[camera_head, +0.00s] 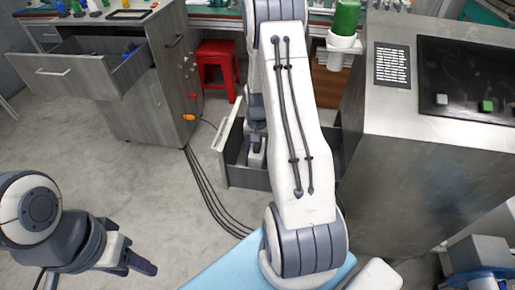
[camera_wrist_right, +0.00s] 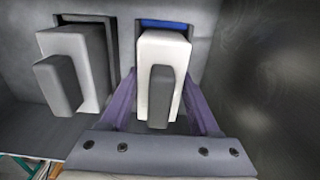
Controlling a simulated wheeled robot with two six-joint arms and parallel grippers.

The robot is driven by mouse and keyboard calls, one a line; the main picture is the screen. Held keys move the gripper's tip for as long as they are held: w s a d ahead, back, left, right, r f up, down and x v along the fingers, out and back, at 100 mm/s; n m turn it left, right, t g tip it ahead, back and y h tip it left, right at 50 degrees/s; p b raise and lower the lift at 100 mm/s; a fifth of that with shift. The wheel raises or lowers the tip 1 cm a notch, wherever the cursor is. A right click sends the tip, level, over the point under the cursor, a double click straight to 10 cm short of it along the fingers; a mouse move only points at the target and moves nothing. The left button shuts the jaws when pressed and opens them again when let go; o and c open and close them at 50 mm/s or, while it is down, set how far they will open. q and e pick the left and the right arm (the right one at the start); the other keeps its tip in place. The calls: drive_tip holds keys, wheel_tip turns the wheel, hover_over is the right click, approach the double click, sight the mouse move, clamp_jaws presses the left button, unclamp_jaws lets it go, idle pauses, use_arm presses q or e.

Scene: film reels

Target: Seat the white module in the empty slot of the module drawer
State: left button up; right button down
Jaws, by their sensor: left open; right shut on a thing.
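The white module (camera_wrist_right: 178,52) with a dark grey handle is between the purple fingers of my right gripper (camera_wrist_right: 160,88), which is shut on it. It is at a dark rectangular slot (camera_wrist_right: 194,32) with a blue strip showing at the top; how deep it sits cannot be told. A grey module (camera_wrist_right: 75,48) fills the slot to its left. In the head view, the open module drawer (camera_head: 224,160) is mostly behind my right arm, and the right gripper is largely hidden there. My left gripper (camera_head: 140,264) is open and empty at the lower left, above the floor.
A grey cabinet (camera_head: 165,85) with an open upper drawer (camera_head: 75,80) stands at left. A red stool (camera_head: 217,65) is behind. A metal console (camera_head: 400,160) stands right of the module drawer. Dark cables (camera_head: 205,185) cross the floor; floor at left is clear.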

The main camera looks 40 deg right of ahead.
drive_tip(key=shift+f, duration=0.2)
drive_tip(key=shift+c, duration=2)
unclamp_jaws()
wheel_tip(320, 180, up, 11)
drive_tip(key=p, duration=0.9)
